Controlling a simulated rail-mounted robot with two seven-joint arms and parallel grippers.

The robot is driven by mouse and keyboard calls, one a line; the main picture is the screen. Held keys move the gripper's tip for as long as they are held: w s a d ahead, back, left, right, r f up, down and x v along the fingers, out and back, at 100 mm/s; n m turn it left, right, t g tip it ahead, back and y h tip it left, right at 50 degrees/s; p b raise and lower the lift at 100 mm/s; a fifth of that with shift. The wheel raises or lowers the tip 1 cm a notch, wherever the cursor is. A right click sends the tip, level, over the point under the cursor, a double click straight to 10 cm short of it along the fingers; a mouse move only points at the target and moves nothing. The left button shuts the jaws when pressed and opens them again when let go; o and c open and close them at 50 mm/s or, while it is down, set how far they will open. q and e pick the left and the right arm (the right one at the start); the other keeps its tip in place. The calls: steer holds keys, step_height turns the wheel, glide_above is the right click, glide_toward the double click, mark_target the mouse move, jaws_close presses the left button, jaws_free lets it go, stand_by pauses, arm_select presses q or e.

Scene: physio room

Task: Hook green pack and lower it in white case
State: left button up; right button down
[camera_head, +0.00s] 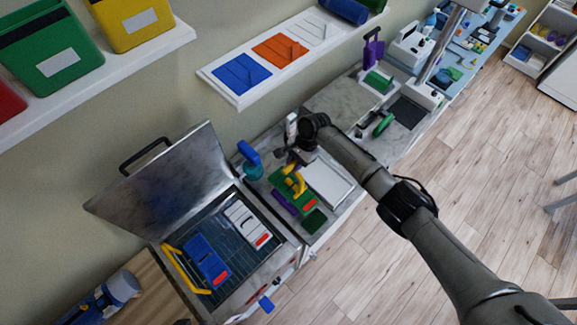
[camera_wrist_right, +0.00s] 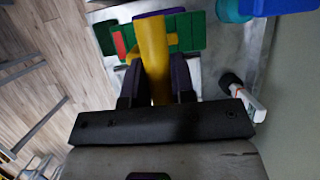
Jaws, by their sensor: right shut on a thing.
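My right gripper (camera_head: 297,157) is shut on a yellow hook tool (camera_wrist_right: 153,55), which points down over the worktop. The green pack (camera_head: 281,178), with a red label, lies or hangs directly under the hook; it also shows in the wrist view (camera_wrist_right: 188,32). Whether the hook has caught the pack, and whether the pack is raised, I cannot tell. A shallow white case (camera_head: 329,183) sits just right of the pack. A purple item (camera_head: 283,202) and a dark green item (camera_head: 314,221) show beside the pack. My left gripper is not in view.
An open metal tank (camera_head: 238,291) stands at left with its lid raised, holding a blue pack (camera_head: 207,261), a white pack (camera_head: 247,224) and a yellow handle (camera_head: 185,270). A blue-topped bottle (camera_head: 249,160) stands close by the hook. The wall shelf (camera_head: 118,75) runs above.

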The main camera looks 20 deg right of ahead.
steer(key=shift+w+d+r+b, duration=0.1)
steer(key=shift+w+d+b, duration=0.15)
steer(key=shift+d, duration=0.65)
steer(key=shift+w+d+b, duration=0.1)
steer(key=shift+w+d, duration=0.25)
steer(key=shift+d, duration=0.5)
steer(key=w+d+b, duration=0.3)
steer(key=d+b, duration=0.3)
steer(key=d, duration=0.5)
steer(key=shift+w+d, duration=0.2)
steer(key=shift+w, duration=0.05)
steer(key=shift+f+b, duration=0.2)
steer(key=shift+b, duration=0.1)
